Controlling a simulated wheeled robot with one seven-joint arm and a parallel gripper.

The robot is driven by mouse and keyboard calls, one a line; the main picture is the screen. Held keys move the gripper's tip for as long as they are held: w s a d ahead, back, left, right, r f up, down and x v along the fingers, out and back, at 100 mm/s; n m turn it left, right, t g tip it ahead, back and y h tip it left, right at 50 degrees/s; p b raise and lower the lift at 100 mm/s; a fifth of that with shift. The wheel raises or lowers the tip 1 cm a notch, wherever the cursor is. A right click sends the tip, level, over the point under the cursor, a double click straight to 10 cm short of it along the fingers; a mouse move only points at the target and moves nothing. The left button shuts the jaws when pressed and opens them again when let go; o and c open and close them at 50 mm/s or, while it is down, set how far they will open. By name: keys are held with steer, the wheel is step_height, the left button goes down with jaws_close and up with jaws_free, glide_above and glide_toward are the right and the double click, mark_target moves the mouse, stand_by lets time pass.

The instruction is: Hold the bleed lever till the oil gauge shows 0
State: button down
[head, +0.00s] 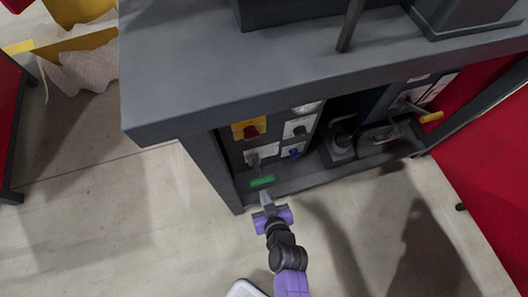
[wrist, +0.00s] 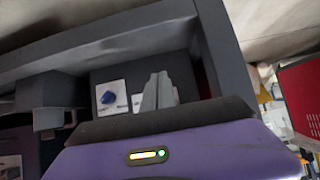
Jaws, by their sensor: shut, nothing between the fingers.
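My gripper (head: 265,198) is shut and empty, just in front of the left part of the open bay under the grey bench. In the wrist view its closed fingers (wrist: 158,92) point at the control plates and hide part of them. A round pale dial (head: 307,107), perhaps the oil gauge, sits under the bench top; its reading is too small to tell. A lever with a yellow grip (head: 431,117) sticks out at the bay's right end, well right of my gripper and apart from it. It may be the bleed lever; I cannot read its label.
The panel has a red knob on a yellow plate (head: 250,130), a blue knob (head: 294,152), also in the wrist view (wrist: 108,97), and a green label (head: 262,181). The bench top (head: 210,70) overhangs the bay. A red panel (head: 480,170) stands right.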

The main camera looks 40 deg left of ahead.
steer(key=r+p+v, duration=0.1)
steer(key=p+v, duration=0.2)
steer(key=v, duration=0.7)
steer(key=shift+w+a+p, duration=0.15)
steer(key=shift+p, duration=0.2)
stand_by(0.5)
steer(key=w+d+r+m+t+h, duration=0.1)
steer(key=w+d+r+m+t, duration=0.15)
steer(key=d+r, duration=0.35)
steer(key=w+d+r+m+t+h, duration=0.1)
steer(key=d+r+m+t, duration=0.25)
steer(key=r, duration=0.45)
steer(key=s+d+r+m+t+h+p, duration=0.1)
steer(key=s+d+r+m+h, duration=0.15)
steer(key=s+d+r, duration=0.55)
steer(key=s+d+r+m+t+h, duration=0.15)
steer(key=s+d+r+h, duration=0.35)
steer(key=d+r, duration=0.55)
step_height(320, 180, up, 28)
steer(key=y+p, duration=0.1)
steer(key=p, duration=2.7)
steer(key=shift+s+a, duration=0.45)
steer(key=shift+s, duration=0.05)
